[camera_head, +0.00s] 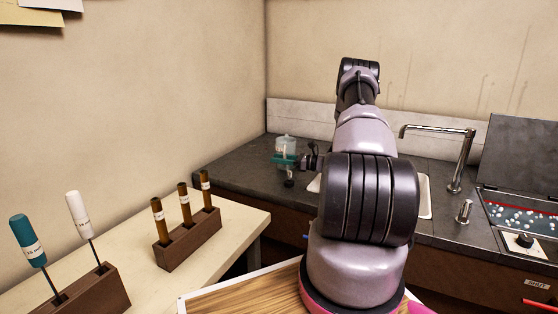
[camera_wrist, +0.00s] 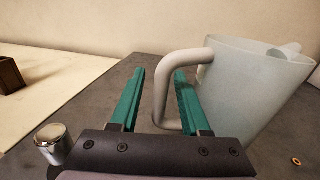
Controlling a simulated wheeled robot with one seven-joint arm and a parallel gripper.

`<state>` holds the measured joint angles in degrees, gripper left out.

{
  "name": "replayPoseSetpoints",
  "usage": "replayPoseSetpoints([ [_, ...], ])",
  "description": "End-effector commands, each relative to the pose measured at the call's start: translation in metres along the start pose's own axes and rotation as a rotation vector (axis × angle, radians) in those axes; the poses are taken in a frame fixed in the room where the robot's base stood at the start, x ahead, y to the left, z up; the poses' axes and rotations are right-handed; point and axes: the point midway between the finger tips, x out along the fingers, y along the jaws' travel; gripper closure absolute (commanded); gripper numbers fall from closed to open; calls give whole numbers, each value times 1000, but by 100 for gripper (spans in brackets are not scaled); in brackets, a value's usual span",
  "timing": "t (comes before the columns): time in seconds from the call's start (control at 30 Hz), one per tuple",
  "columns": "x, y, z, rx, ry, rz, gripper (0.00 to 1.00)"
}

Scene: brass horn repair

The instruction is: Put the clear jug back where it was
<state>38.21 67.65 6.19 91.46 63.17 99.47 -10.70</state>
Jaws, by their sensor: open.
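The clear jug (camera_head: 286,143) stands upright on the dark grey counter (camera_head: 235,176), near the back corner. In the wrist view the jug (camera_wrist: 250,95) fills the right side, its pale handle (camera_wrist: 161,95) pointing left. My gripper (camera_wrist: 159,72) has green fingers and is open. The handle's upright bar lies between the two fingers, closer to the right one. The right finger appears to pass through the loop between handle and jug body. In the head view my gripper (camera_head: 285,160) is in front of the jug and hides its lower part.
A short metal-topped cylinder (camera_wrist: 52,138) stands left of my gripper. A small copper-coloured ring (camera_wrist: 296,161) lies at the right. The sink (camera_head: 425,195) and tap (camera_head: 465,160) are to the right. Wooden racks with handled tools (camera_head: 188,240) stand on the cream table (camera_head: 120,225).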

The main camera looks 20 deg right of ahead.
Motion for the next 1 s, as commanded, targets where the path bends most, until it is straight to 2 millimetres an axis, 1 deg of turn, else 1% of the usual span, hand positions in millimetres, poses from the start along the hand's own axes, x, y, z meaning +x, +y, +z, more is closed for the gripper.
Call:
replayPoseSetpoints([
  [0.03,-1,0,3,-1,0,-1,54],
  [0.07,-5,-1,2,0,0,-2,54],
  [0.17,-21,-1,2,-1,1,-4,54],
  [0.4,-73,-1,2,1,0,-4,54],
  [0.5,-92,-1,2,0,0,-3,54],
  [0.6,-106,0,2,-1,0,-2,54],
  [0.7,-115,0,2,-1,0,-1,54],
  [0.77,-116,1,5,-5,4,6,54],
  [0.87,-107,7,22,-38,33,50,54],
  [0.97,-86,25,56,-109,98,142,54],
  [1.0,-76,35,72,-147,131,188,54],
])
